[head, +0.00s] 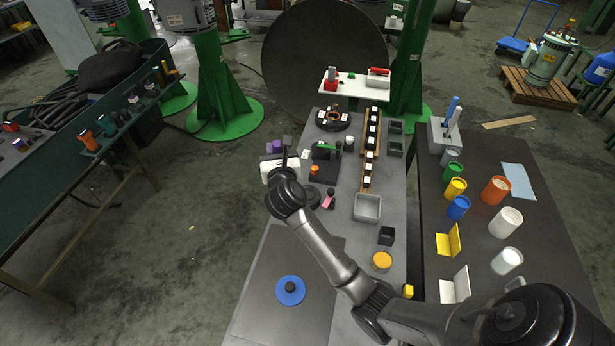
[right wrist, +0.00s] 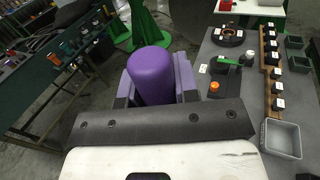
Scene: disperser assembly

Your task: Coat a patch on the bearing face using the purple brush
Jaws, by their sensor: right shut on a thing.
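My right gripper (head: 275,148) is at the left edge of the middle bench, its white body seen from above. In the right wrist view its jaws (right wrist: 155,85) are shut around a thick purple cylinder, the handle of the purple brush (right wrist: 152,72). The brush's bristle end is hidden. In the head view only a little purple shows at the jaws. A dark round ring part with a brownish centre (head: 333,118), perhaps the bearing, lies at the far end of the bench; it also shows in the right wrist view (right wrist: 228,35). My left gripper is not in view.
A black fixture with a green part (head: 322,150) and an orange-topped piece (head: 314,170) stand right of the gripper. A grey bin (head: 367,208) and a row of white-labelled blocks lie further right.

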